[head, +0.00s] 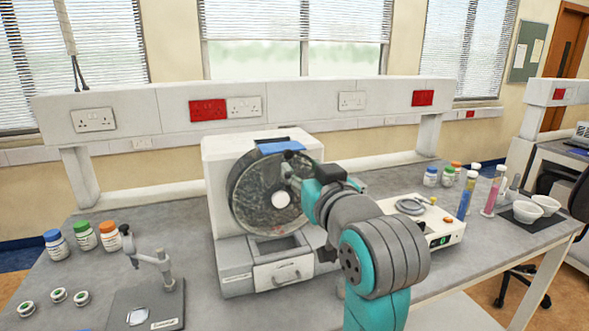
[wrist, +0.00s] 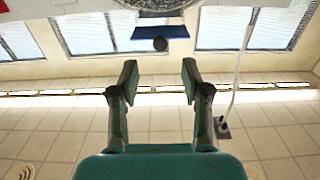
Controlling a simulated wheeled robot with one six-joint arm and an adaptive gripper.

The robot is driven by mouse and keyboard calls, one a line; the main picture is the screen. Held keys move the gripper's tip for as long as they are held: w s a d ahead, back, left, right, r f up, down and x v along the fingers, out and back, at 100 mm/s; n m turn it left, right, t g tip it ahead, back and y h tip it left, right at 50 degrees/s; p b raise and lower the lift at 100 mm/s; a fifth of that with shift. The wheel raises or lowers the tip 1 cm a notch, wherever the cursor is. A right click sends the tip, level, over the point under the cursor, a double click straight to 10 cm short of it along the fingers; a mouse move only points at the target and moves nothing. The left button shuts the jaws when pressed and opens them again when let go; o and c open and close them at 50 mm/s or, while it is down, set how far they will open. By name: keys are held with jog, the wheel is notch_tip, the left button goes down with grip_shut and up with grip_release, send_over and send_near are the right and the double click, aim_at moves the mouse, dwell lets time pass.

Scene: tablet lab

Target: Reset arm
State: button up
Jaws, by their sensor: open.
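My gripper (wrist: 158,72) is open in the wrist view, its two green fingers spread apart with nothing between them. In the head view my arm stands up from the bench's front, and its end is in front of the friability-type drum machine (head: 222,160), near the upper right of its round drum (head: 262,205). The fingers are mostly hidden there by the arm, and I cannot tell whether they touch the machine. A blue flap (head: 284,143) sits on top of the drum. It also shows at the top of the wrist view (wrist: 160,19).
A drawer (head: 283,274) is under the drum. A white instrument (head: 448,225) is to the right, with tubes (head: 491,192) and white bowls (head: 541,204) beyond. Bottles (head: 84,236) and a small stand (head: 150,262) are on the left. A white rail (head: 300,110) runs behind.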

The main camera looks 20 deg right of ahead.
jog(key=shift+f, duration=0.1)
jog(key=s+f+g, duration=0.1)
jog(key=s+f, duration=0.2)
jog(key=f, duration=0.9)
jog(key=s+f, duration=0.2)
jog(key=f, duration=1)
jog(key=s+f+g, duration=0.1)
jog(key=s+f, duration=1.4)
jog(key=s, duration=1.1)
jog(key=s+f+g, duration=0.1)
jog(key=s+f, duration=0.2)
jog(key=s, duration=1)
jog(key=shift+s, duration=0.4)
